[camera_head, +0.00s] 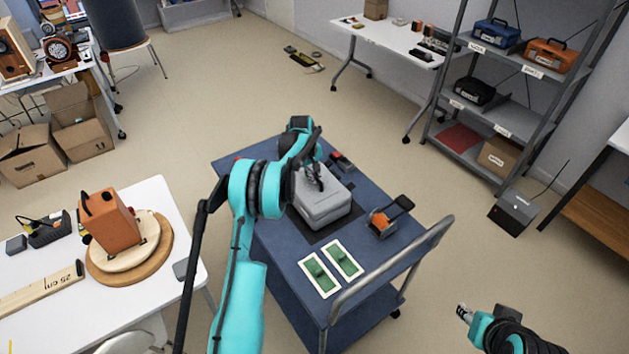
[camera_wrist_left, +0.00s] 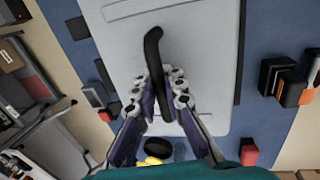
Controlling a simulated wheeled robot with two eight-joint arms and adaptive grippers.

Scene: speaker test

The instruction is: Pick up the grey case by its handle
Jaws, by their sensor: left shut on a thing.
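The grey case (camera_head: 325,207) lies flat on a dark mat on the blue cart (camera_head: 275,232). It fills the middle of the left wrist view (camera_wrist_left: 200,45), with its black handle (camera_wrist_left: 153,52) standing up from the lid. My left gripper (camera_head: 314,178) is over the case. In the left wrist view its two fingers (camera_wrist_left: 161,84) are closed on the handle from both sides. My arm hides part of the case in the head view. My right gripper (camera_head: 464,314) is at the lower right, away from the cart, and its jaw opening is unclear.
An orange-and-black object (camera_head: 386,218) and two cards with green patches (camera_head: 333,268) lie near the case. The cart's rail (camera_head: 395,268) runs along its right side. A white table (camera_head: 165,205) stands left, shelves (camera_head: 500,92) at back right. Open floor lies behind.

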